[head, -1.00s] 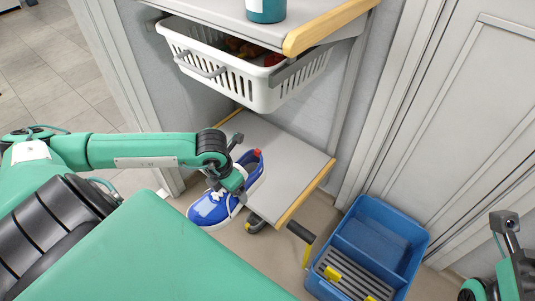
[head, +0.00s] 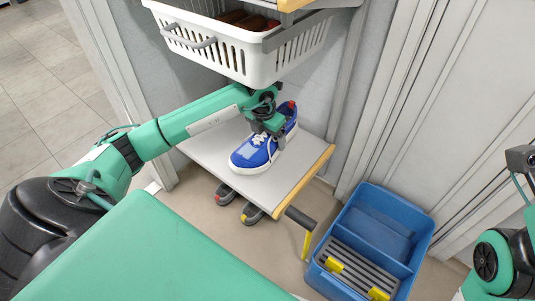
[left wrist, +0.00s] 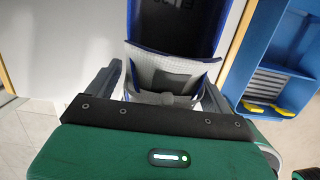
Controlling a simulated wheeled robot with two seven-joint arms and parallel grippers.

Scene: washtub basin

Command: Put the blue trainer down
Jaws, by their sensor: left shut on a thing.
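The blue trainer (head: 258,153) with white laces and sole is over the grey lower shelf (head: 222,152) of the trolley. Its toe points toward the front left. My left gripper (head: 268,135) is shut on the trainer at its upper middle. In the left wrist view the trainer (left wrist: 170,78) sits between the two fingers, with its tongue and opening showing. The trainer appears on or just above the shelf; I cannot tell whether its sole touches. My right arm shows at the right edge, but its gripper is out of the picture.
A white basket (head: 232,50) hangs above the shelf, close over my left gripper. A blue bucket (head: 372,240) with a grey wringer stands on the floor at the right. The shelf has a wooden front edge (head: 305,180).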

